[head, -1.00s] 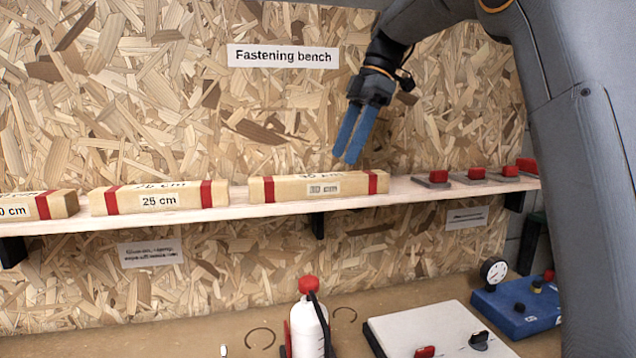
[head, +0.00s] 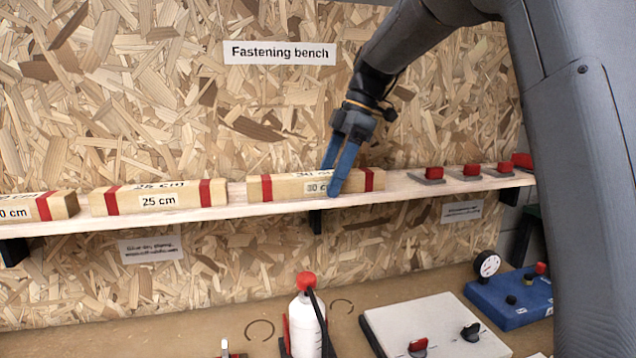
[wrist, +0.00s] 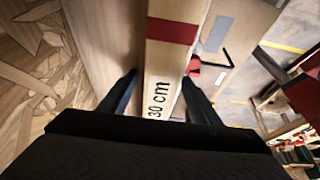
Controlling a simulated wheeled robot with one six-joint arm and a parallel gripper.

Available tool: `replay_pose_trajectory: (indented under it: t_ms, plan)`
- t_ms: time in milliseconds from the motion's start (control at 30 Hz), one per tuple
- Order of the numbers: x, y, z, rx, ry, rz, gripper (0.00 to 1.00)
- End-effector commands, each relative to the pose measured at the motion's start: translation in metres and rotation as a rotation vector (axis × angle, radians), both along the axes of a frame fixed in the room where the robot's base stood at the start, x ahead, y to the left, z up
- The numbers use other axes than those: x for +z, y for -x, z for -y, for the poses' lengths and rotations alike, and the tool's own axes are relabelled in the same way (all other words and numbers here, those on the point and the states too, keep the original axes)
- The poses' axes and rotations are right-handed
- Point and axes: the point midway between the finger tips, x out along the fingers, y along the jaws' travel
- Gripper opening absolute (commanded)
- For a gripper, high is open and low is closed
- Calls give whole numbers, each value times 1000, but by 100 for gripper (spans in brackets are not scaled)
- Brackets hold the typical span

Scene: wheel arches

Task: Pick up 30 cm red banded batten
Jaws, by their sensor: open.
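The 30 cm red banded batten (head: 290,187) lies on the wall shelf, a pale wood bar with a red band near each end and a 30 cm label on its front. My gripper (head: 335,180) is open at the batten, right of its middle, with one blue finger in front of it and the other towards its far side. In the wrist view the batten (wrist: 158,65) runs between the two open fingers, its 30 cm marking close to the gripper. I cannot tell whether the fingers touch it.
The shelf (head: 225,212) also holds a 25 cm batten (head: 135,198) to the left and another batten (head: 25,209) beyond it. Several red-topped clamps (head: 434,174) stand to the right. Below are a white bottle (head: 305,325) and a blue box with a gauge (head: 515,298).

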Motion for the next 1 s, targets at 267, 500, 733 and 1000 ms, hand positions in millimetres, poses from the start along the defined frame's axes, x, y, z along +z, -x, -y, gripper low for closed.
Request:
replay_pose_trajectory:
  t_ms: [267,500,733,1000]
  plan:
    - [0,0,0,0,0,0,17]
    - [1,0,0,0,0,1,4]
    - [16,-2,0,0,-1,4,4]
    - [68,-2,0,0,0,5,4]
